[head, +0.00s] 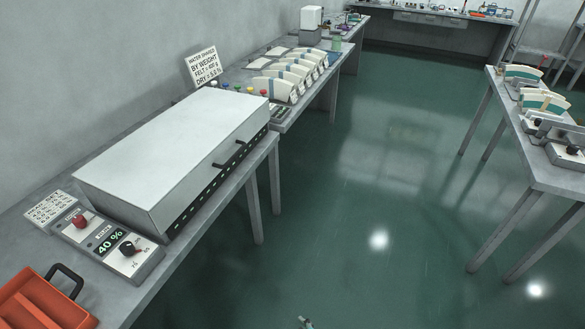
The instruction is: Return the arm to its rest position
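Only a small pale piece with a teal tint shows at the bottom edge of the head view, over the floor. It may be the tip of my arm or my gripper, but too little shows to be sure. No fingers can be made out, so whether my gripper is open or holds anything is not visible. The rest of the arm is out of the picture.
A long bench at left carries a closed white box (175,150), a control panel (107,243) reading 40 %, and an orange tray (30,304). Several fan-shaped pieces stand beyond. Another table (540,172) stands at right. The green floor (350,220) between is clear.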

